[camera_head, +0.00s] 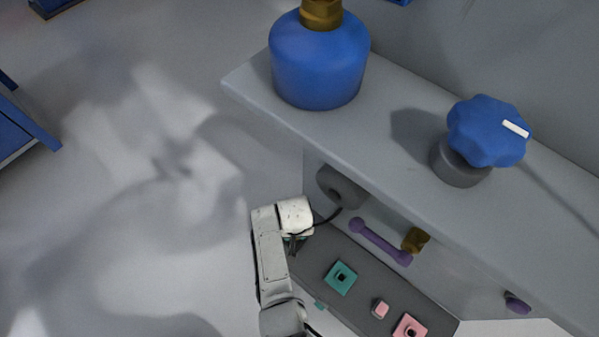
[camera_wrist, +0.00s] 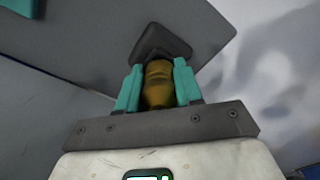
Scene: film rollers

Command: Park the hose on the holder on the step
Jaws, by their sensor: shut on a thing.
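My gripper (camera_wrist: 158,88) has teal fingers closed on both sides of a brass-coloured piece (camera_wrist: 158,85), which seems to be the hose end. A dark grey angular part (camera_wrist: 162,40) lies just beyond it; I cannot tell whether it belongs to the hose or to a holder. In the head view my gripper (camera_head: 293,243) is at the far left end of the dark grey step (camera_head: 310,262), mostly hidden by my wrist. A thin black line (camera_head: 328,217) runs from near my wrist toward a dark round fitting (camera_head: 341,187). A teal square holder (camera_head: 340,278) stands on the step.
A pink block (camera_head: 380,309) and a pink square piece (camera_head: 410,327) are farther along the step. A purple bar (camera_head: 380,242) and a brass piece (camera_head: 415,240) are behind it. The grey ledge (camera_head: 385,160) above carries a blue bottle (camera_head: 318,62) and blue knob (camera_head: 487,131).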

